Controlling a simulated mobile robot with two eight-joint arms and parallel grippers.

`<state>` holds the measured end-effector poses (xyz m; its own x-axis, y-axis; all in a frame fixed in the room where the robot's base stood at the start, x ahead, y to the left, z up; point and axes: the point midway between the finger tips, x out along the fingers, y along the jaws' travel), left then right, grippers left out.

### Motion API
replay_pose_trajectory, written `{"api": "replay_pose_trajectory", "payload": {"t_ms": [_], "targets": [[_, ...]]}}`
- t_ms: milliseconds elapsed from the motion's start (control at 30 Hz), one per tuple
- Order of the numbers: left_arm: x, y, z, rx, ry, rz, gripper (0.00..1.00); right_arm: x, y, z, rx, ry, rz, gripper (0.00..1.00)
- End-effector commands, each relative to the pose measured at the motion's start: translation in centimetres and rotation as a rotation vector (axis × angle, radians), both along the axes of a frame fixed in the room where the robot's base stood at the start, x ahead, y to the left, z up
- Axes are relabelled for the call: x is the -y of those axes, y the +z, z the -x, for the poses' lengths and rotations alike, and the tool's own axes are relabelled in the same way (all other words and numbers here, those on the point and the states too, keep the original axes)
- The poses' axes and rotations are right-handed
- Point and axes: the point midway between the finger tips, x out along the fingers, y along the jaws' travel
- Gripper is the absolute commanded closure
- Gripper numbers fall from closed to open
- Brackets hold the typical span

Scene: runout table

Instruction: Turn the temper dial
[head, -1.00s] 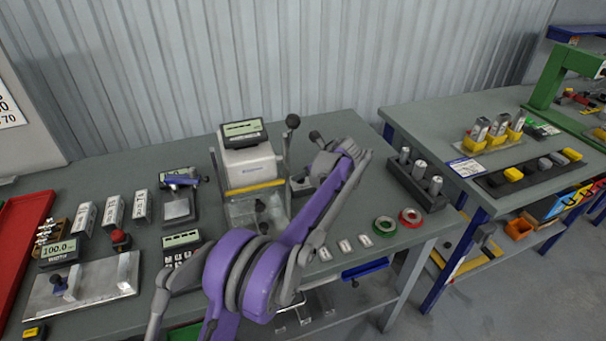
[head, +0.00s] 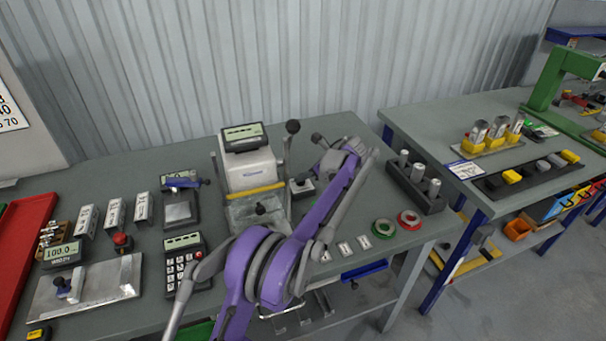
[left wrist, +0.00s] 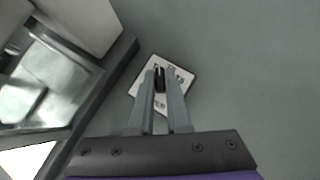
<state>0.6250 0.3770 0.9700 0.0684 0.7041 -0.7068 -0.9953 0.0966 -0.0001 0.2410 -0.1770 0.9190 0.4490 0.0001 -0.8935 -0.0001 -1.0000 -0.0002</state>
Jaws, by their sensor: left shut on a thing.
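The temper dial is a small black knob (left wrist: 160,80) on a white label plate (left wrist: 181,74) with dark print. In the left wrist view the two grey fingers of my left gripper (left wrist: 160,76) are closed around the knob. In the head view the dial's plate (head: 300,190) lies on the grey table, just right of the white tester. My left gripper (head: 304,179) reaches down to it there, largely hidden by my purple and grey arm. The knob's pointer and setting cannot be read. My right gripper is not in view.
The white tester (head: 250,168) with a display and an upright black-knobbed lever (head: 292,127) stands close left of the dial. A dark block with metal cylinders (head: 416,190), green tape (head: 384,228) and red tape (head: 410,220) lie to the right. A keypad (head: 187,265) sits front left.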

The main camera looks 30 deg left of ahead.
Motion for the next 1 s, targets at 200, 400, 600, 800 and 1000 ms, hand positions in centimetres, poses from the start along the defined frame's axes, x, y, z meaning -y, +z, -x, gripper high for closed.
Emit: {"api": "replay_pose_trajectory", "payload": {"t_ms": [200, 400, 600, 800, 1000], "targets": [[0.0, 0.3, -0.3, 0.001, 0.149, 0.0, 1.0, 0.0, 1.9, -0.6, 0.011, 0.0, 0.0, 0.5], [0.0, 0.1, -0.2, 0.002, 0.177, -0.001, 1.0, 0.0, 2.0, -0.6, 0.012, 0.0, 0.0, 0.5], [0.0, 0.1, -0.2, 0.001, 0.176, -0.001, 0.83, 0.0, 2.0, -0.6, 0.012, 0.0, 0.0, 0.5], [0.0, 0.1, -0.2, 0.001, 0.176, -0.001, 0.55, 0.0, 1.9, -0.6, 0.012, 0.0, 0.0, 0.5], [0.0, 0.0, -0.2, 0.0, 0.175, 0.0, 0.55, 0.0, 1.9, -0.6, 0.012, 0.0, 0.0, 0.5]]}}
